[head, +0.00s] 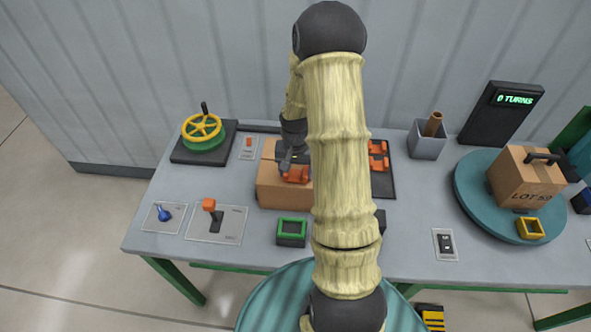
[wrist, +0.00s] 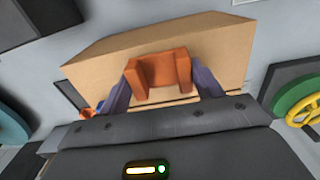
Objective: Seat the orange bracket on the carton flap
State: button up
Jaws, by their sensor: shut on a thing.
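The orange bracket (wrist: 160,72) is held between the two fingers of my gripper (wrist: 163,80) in the wrist view. It is U-shaped, with its open notch toward the carton (wrist: 225,45). In the head view the bracket (head: 297,174) shows over the top of the brown carton (head: 283,197), beside my gripper (head: 287,165). My arm covers the carton's right part. The wrist view shows the bracket in front of the carton's tan face, near a dark seam. I cannot tell whether it touches the flap.
More orange brackets (head: 379,148) lie on a dark tray (head: 379,189) right of my arm. A yellow handwheel (head: 202,126), an orange-knobbed lever (head: 210,206) and a green-rimmed block (head: 292,228) stand around the carton. Another carton (head: 525,180) sits on a teal turntable (head: 475,195).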

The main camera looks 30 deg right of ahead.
aim_at(296, 176)
jog(key=shift+f, duration=0.25)
dwell(0.4)
jog(key=o, duration=1)
jog(key=shift+o, duration=0.2)
jog(key=shift+r, duration=0.1)
notch_tip(296, 176, up, 17)
jog(key=b, duration=0.3)
jog(key=shift+r+b, duration=0.15)
jog(key=shift+b, duration=0.15)
jog(key=shift+s, duration=0.1)
